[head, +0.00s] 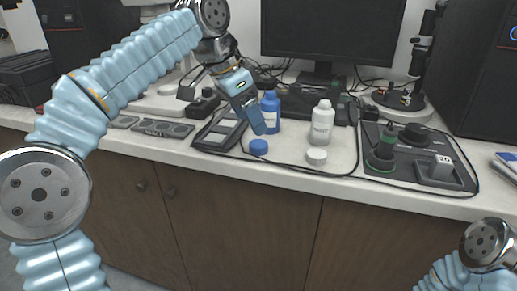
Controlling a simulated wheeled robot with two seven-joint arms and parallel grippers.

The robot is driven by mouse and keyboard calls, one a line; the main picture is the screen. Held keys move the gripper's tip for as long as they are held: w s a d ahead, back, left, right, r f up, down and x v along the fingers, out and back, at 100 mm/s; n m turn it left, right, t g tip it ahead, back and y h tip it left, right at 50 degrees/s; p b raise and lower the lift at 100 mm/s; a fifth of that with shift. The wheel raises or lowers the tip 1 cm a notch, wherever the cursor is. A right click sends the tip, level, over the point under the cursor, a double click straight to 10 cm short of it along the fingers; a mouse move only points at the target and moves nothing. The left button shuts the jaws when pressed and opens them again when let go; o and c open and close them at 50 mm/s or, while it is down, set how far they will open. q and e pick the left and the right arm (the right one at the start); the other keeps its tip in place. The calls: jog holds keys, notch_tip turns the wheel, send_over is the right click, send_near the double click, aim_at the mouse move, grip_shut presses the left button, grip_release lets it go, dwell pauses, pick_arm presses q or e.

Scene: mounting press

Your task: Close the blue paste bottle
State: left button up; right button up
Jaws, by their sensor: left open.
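The blue paste bottle (272,116) stands upright on the counter, with a white label. A blue cap (258,147) lies on the counter in front of it, apart from the bottle. My left gripper (256,119) is open and points down just left of the bottle, overlapping its left edge in the picture. Whether it touches the bottle, I cannot tell. The gripper and arm hide part of what lies behind. Of my right arm, only a joint shows at the lower right; its gripper is out of view.
A white bottle (322,125) with a white cap (317,156) in front stands to the right. A dark device (218,136) lies to the left. A control box (420,160) with knobs is at right. A cable runs along the counter. Free counter (285,158) lies between the caps.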

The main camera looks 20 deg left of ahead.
aim_at(258, 143)
pick_arm(q)
jog(key=shift+w+d+f, duration=0.15)
jog(key=shift+f, duration=0.35)
jog(key=f, duration=0.3)
jog(key=f+b, duration=0.1)
jog(key=shift+w+d+f, duration=0.15)
jog(key=shift+d, duration=0.2)
jog(key=shift+w+d+f, duration=0.2)
jog(key=shift+f, duration=0.25)
jog(key=shift+c, duration=0.2)
jog(key=c, duration=1.1)
jog(key=shift+o, duration=0.2)
jog(key=shift+r, duration=0.15)
